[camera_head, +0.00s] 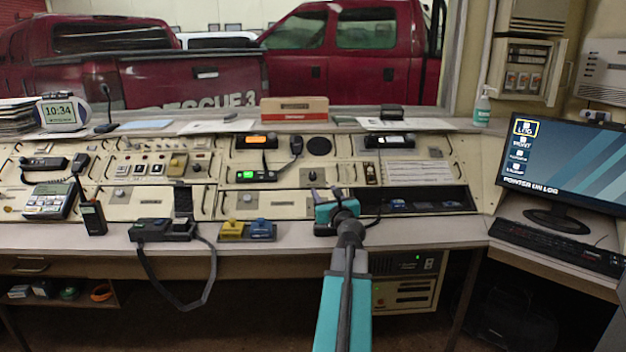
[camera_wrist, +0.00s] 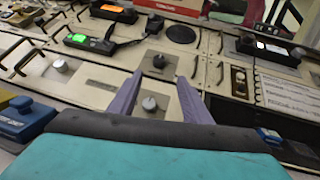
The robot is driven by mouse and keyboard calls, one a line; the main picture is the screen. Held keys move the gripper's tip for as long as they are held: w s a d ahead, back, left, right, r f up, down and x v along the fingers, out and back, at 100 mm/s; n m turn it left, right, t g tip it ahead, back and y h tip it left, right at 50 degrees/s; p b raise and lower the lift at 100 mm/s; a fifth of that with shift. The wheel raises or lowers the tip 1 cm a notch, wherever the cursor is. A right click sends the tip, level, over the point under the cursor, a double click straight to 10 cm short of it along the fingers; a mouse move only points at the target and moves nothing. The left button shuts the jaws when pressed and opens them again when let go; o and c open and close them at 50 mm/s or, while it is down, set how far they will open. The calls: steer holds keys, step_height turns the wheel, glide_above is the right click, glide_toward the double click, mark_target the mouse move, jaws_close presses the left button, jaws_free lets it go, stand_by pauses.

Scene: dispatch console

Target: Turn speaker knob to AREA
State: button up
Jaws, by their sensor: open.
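My gripper (camera_head: 325,190) is over the lower middle of the console; its open fingers also show in the wrist view (camera_wrist: 160,76). A silver round knob (camera_wrist: 149,103) lies between the fingers in the wrist view, with no visible contact. A black knob (camera_wrist: 159,60) sits on a panel just beyond the fingertips, and shows in the head view (camera_head: 312,175). A pale knob (camera_wrist: 60,66) is farther left. The labels are too small to read, so I cannot tell which knob is the speaker knob or where it points. The silver knob is hidden in the head view.
Blue and yellow blocks (camera_head: 262,229) (camera_head: 231,230) sit on the desk edge left of my arm. A handset with a cord (camera_head: 162,230) is farther left. A green-lit radio (camera_head: 256,176) and a round black speaker grille (camera_head: 319,146) are behind. A monitor (camera_head: 567,165) stands right.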

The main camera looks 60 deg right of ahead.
mark_target(313, 176)
steer(key=shift+b+x, duration=0.75)
steer(key=shift+x, duration=6.1)
